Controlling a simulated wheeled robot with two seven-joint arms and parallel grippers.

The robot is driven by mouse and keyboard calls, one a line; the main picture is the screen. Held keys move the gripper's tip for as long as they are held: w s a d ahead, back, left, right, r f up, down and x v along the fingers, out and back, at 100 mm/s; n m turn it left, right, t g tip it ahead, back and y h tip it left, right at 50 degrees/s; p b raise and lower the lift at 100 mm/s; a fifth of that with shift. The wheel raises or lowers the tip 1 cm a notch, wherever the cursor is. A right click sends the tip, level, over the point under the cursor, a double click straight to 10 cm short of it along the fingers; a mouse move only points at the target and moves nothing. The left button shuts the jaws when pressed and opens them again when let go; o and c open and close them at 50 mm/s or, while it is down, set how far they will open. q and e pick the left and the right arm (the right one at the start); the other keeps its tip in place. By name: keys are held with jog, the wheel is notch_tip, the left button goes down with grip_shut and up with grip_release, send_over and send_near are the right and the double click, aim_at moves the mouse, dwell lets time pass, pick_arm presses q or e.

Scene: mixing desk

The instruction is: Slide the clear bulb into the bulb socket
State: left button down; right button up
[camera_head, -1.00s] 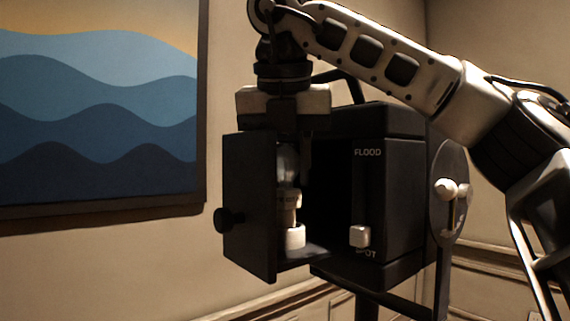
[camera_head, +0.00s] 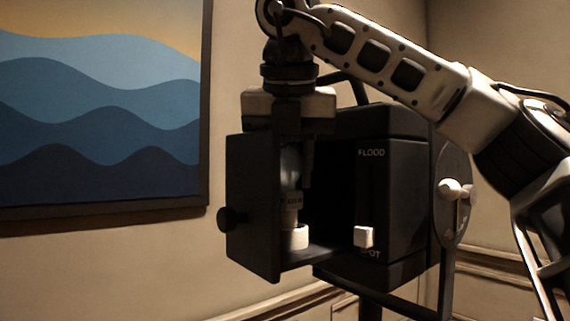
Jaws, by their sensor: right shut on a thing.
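The clear bulb (camera_head: 291,165) is upright behind the open door of the black lamp housing, and its base points down. The white bulb socket (camera_head: 296,237) stands on the housing's floor directly below. The bulb's base is at the socket's top; I cannot tell how deep it sits. My right gripper (camera_head: 298,165) points down from above and is shut on the bulb; the door partly hides its fingers. My left gripper is not in view.
The black door (camera_head: 254,210) with its knob (camera_head: 228,217) stands close left of the gripper. The lamp housing (camera_head: 392,200) has a white slider (camera_head: 363,237) and a side knob (camera_head: 450,189). A wave picture (camera_head: 95,110) hangs on the wall.

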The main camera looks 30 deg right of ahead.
aim_at(296, 152)
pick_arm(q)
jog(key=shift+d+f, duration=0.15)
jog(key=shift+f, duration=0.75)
pick_arm(e)
jog(key=o, duration=1)
jog(key=shift+d+f+g, duration=0.2)
jog(key=shift+f+g, duration=0.1)
jog(key=shift+f, duration=0.9)
jog(key=shift+o, duration=0.2)
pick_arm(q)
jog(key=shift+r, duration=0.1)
pick_arm(e)
jog(key=v, duration=0.2)
jog(key=p+v, duration=0.1)
jog(key=v, duration=0.1)
jog(key=d+p+v, duration=0.1)
jog(key=v, duration=0.1)
jog(key=shift+r, duration=0.3)
pick_arm(q)
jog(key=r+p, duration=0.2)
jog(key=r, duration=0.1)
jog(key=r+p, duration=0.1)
jog(key=p, duration=0.1)
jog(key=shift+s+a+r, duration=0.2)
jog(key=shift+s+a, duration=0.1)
pick_arm(e)
jog(key=v, duration=1.2)
jog(key=shift+s+a+f+t, duration=0.2)
jog(key=shift+a+f+t, duration=0.05)
jog(key=shift+a+t, duration=0.15)
